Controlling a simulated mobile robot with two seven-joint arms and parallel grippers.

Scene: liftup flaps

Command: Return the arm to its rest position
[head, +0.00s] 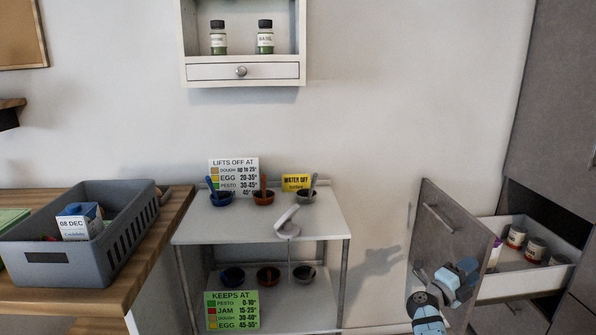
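My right arm comes up from the bottom edge at the lower right. My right gripper (462,275), blue and grey, is in front of the lower part of a grey-brown drawer front (438,235). It is below the drawer's bar handle (437,217) and apart from it. I cannot tell whether it touches the panel, and its fingers are too small and turned to show open or shut. I see nothing clearly held in it. My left arm and gripper are not in view.
The pulled-out drawer (520,285) holds several jars (516,237). A two-tier white shelf (310,219) with bowls and signs stands in the middle. A grey crate (100,255) sits on a wooden counter (150,255) at left. Bare wall and floor lie between shelf and drawer.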

